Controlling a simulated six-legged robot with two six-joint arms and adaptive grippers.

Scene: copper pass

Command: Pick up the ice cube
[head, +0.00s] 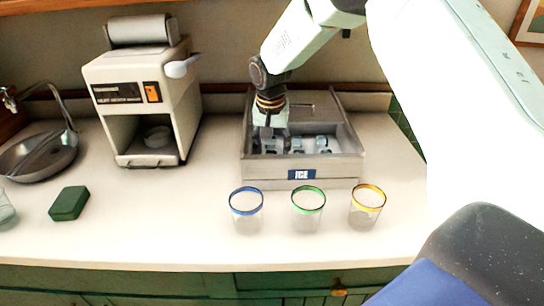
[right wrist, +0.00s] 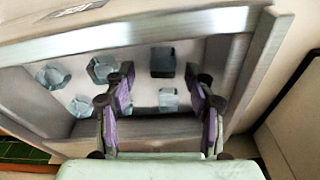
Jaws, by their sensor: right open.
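Several pale blue-grey ice cubes (head: 322,144) lie on the floor of a grey metal ice bin (head: 262,170) with a blue ICE label. My right gripper (head: 268,138) reaches down into the left part of the bin from above. In the right wrist view, my right gripper (right wrist: 159,88) is open and empty, with purple-padded fingers apart. One ice cube (right wrist: 168,100) shows between the fingers, and a darker one (right wrist: 162,62) lies just beyond it. Whether the fingers touch any cube cannot be told. My left gripper is not in view.
Three glasses with blue (head: 246,212), green (head: 308,212) and yellow (head: 367,208) rims stand before the bin. A cream machine (head: 137,100), a green sponge (head: 69,203) and a sink (head: 40,157) are at the left. The bin walls surround the right gripper.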

